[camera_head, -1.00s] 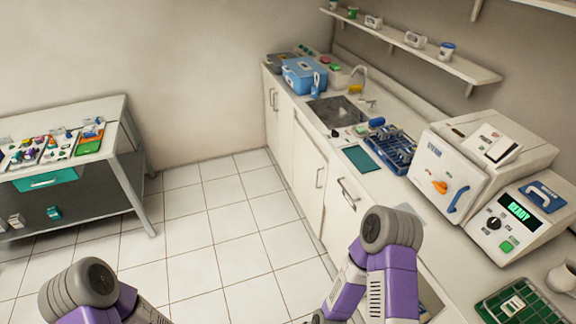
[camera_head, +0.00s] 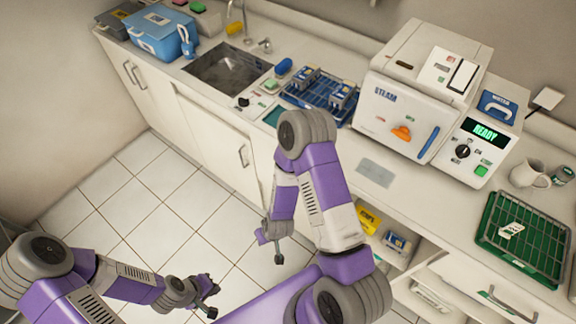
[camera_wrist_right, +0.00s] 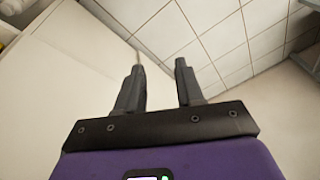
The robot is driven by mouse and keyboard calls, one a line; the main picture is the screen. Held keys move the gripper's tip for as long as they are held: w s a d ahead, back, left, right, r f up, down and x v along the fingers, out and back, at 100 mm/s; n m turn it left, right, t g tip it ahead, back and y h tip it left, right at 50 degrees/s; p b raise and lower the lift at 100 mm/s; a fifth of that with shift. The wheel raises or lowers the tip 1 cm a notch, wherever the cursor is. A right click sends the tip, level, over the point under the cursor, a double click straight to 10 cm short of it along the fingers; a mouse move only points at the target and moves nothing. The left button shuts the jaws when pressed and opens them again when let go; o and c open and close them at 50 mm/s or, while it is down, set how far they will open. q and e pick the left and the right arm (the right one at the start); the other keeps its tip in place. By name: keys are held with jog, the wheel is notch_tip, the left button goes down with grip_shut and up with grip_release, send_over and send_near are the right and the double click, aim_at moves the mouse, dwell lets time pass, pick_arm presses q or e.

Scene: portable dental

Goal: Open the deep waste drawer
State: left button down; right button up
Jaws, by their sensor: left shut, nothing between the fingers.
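White drawer fronts with bar handles show at the lower right of the head view, one with a long handle (camera_head: 500,303). I cannot tell which front is the deep waste drawer; my right arm hides part of the cabinet. My right gripper (camera_head: 270,247) hangs in front of the cabinets, over the floor, touching nothing visible. In the right wrist view its fingers (camera_wrist_right: 161,82) are apart and empty, with pale panels and floor tiles beyond. My left gripper (camera_head: 209,291) is shut and empty above the floor, at the bottom of the head view.
An open compartment holds a yellow item (camera_head: 368,219) and boxes (camera_head: 397,242). On the counter are a sink (camera_head: 228,72), a blue rack (camera_head: 322,90), a steriliser (camera_head: 405,115), a green tray (camera_head: 522,238) and a mug (camera_head: 530,174). Tiled floor (camera_head: 150,205) is clear at left.

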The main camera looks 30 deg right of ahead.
jog(key=w+d+f+n+t+h+b, duration=0.1)
jog(key=w+d+n+t+h+b, duration=0.15)
jog(key=w+d+h, duration=0.4)
jog(key=w+d+r+n+h+b, duration=0.35)
jog(key=w+r+h+b, duration=0.3)
jog(key=r+h, duration=0.35)
jog(key=r+b+x, duration=0.1)
jog(key=b+x, duration=0.1)
jog(key=x, duration=0.4)
jog(key=shift+d+f+y, duration=0.25)
jog(key=shift+f+y, duration=0.1)
jog(key=shift+f, duration=0.1)
jog(key=shift+w+t, duration=0.1)
jog(key=shift+t, duration=0.15)
jog(key=shift+c, duration=0.5)
grip_shut()
